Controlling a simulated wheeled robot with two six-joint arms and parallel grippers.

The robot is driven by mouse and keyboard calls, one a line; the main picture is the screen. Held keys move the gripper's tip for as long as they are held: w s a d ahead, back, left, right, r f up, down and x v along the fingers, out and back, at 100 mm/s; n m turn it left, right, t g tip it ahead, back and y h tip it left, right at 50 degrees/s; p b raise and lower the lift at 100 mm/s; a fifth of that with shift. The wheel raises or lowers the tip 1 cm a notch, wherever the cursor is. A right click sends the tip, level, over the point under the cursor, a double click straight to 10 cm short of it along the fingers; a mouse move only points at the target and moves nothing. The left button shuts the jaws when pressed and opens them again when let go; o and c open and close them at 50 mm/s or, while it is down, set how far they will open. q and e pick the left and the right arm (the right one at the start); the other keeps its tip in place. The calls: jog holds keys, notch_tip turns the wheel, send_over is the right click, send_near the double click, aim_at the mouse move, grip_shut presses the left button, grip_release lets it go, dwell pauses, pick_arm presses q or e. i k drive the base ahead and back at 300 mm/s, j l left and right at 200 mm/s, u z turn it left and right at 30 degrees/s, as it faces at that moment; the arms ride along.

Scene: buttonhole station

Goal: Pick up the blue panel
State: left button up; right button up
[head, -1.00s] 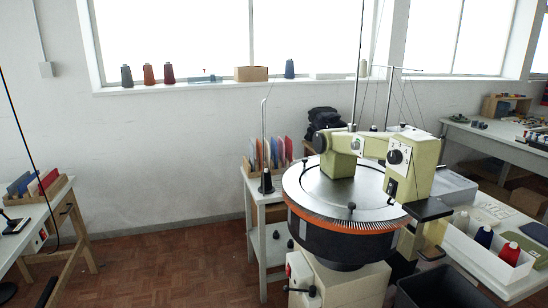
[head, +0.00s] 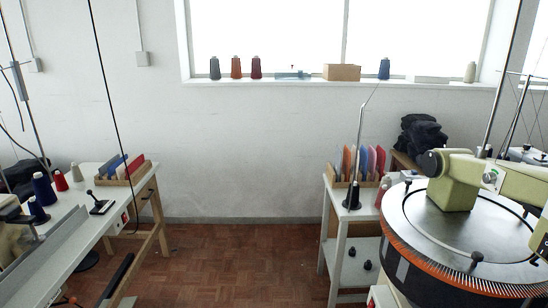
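A blue panel (head: 117,165) stands upright in a wooden rack (head: 139,175) on the left white table, beside a red panel (head: 136,166). A second wooden rack on the small white stand at the right holds several upright panels, one of them a blue panel (head: 363,161) among orange, pink and red ones. I cannot tell which blue panel the task means. Neither of my grippers shows in the head view.
The left table (head: 78,235) carries thread cones and a small black device (head: 101,206). A round dial machine (head: 460,225) fills the right. Brown floor (head: 225,262) lies clear between the left table and the stand (head: 341,232). Thin cables hang at the left.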

aim_at(364, 153)
jog(key=i+j, duration=0.1)
jog(key=i, duration=1.9)
jog(key=i+j+z, duration=0.1)
jog(key=i+z, duration=0.3)
jog(key=i+j+z, duration=0.25)
jog(key=i+z, duration=0.2)
jog(key=i+j+z, duration=0.55)
jog(key=j+z, duration=0.3)
